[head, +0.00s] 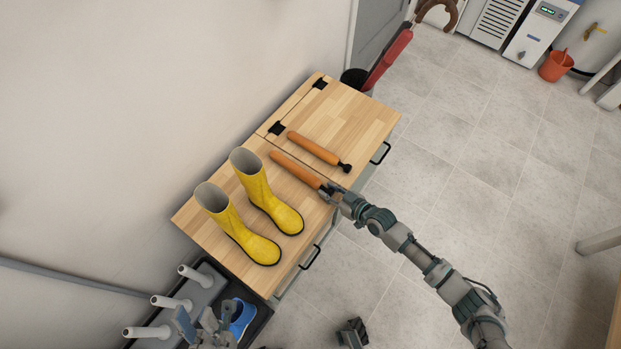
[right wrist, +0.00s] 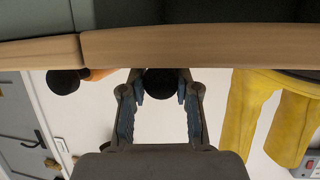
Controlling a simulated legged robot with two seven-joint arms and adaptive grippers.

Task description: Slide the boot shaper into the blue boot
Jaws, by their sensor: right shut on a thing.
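The boot shaper (head: 297,169) is an orange rod with a dark knob end, lying on the wooden cabinet top beside the yellow boots. My right gripper (head: 332,192) is shut on its dark knob, which shows between the fingers in the right wrist view (right wrist: 161,83). The blue boot (head: 243,318) is at the bottom left in the head view, low in the dark rack and partly hidden by my left gripper (head: 204,318). The left fingers are cut by the frame edge and their opening is unclear. The blue boot is outside the right wrist view.
Two yellow boots (head: 256,189) stand upright on the cabinet top (head: 355,115), left of the held shaper. A second orange shaper (head: 313,147) lies beyond it. White pegs (head: 171,302) rise from the dark rack.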

